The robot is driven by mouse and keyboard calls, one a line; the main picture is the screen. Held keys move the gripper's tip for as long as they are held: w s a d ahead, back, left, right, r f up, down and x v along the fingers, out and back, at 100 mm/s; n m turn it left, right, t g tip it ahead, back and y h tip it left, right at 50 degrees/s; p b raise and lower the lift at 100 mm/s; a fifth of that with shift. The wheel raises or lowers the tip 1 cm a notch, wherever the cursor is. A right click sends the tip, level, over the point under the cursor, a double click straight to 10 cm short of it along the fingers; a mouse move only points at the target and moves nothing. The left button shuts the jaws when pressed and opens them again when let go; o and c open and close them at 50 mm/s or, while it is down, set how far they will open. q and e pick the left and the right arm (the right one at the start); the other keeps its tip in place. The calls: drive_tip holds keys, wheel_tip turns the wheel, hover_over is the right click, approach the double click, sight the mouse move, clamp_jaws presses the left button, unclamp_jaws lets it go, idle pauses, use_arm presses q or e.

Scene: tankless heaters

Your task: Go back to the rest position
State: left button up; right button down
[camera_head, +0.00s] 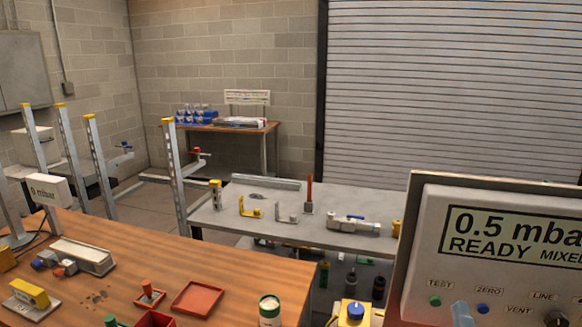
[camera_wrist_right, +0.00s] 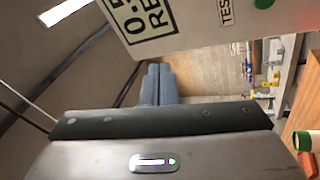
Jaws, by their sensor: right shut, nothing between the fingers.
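My right gripper (camera_head: 462,314) shows as blue-grey fingertips at the bottom edge of the head view. It is in front of a large grey meter (camera_head: 500,235) whose display reads "0.5 mbar READY". In the right wrist view the fingers (camera_wrist_right: 159,82) are together and hold nothing. The meter's face (camera_wrist_right: 195,15) is above them in that view, and I cannot tell whether they touch it. The fingertips appear beside the green TEST button (camera_head: 435,301) and the blue ZERO button (camera_head: 483,308). My left gripper is not in view.
A wooden bench (camera_head: 215,262) at front left carries a red tray (camera_head: 197,298), a small "0 mbar" display (camera_head: 48,190) and fittings. A grey table (camera_head: 330,208) behind holds brackets and a valve (camera_head: 353,225). Floor shows between the benches and the far shelf (camera_head: 262,130).

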drive_tip(key=s+d+f+m+g, duration=0.1)
drive_tip(key=s+f+m+g, duration=0.35)
drive_tip(key=f, duration=0.45)
drive_tip(key=s+d+f+m+g, duration=0.25)
drive_tip(key=f+m+g, duration=0.3)
drive_tip(key=f, duration=0.45)
drive_tip(key=s+a+f+m+g+y, duration=0.25)
drive_tip(key=s+a+f+g, duration=0.25)
drive_tip(key=s+f+g, duration=0.6)
wheel_tip(320, 180, down, 32)
drive_tip(key=s+d+r+t+b, duration=0.1)
drive_tip(key=s+d+b, duration=0.1)
drive_tip(key=b, duration=0.3)
drive_tip(key=s+f+b, duration=0.1)
drive_tip(key=s+f, duration=0.5)
drive_tip(key=f, duration=0.3)
drive_tip(key=s+d+f+b, duration=0.1)
drive_tip(key=s+f+b, duration=0.1)
drive_tip(key=s+f, duration=0.4)
drive_tip(key=s+f+b, duration=0.2)
drive_tip(key=s+f, duration=0.4)
drive_tip(key=f, duration=0.6)
drive_tip(key=shift+d+g, duration=0.3)
drive_tip(key=shift+g, duration=0.1)
drive_tip(key=shift+s+r+y, duration=0.1)
drive_tip(key=shift+y, duration=0.15)
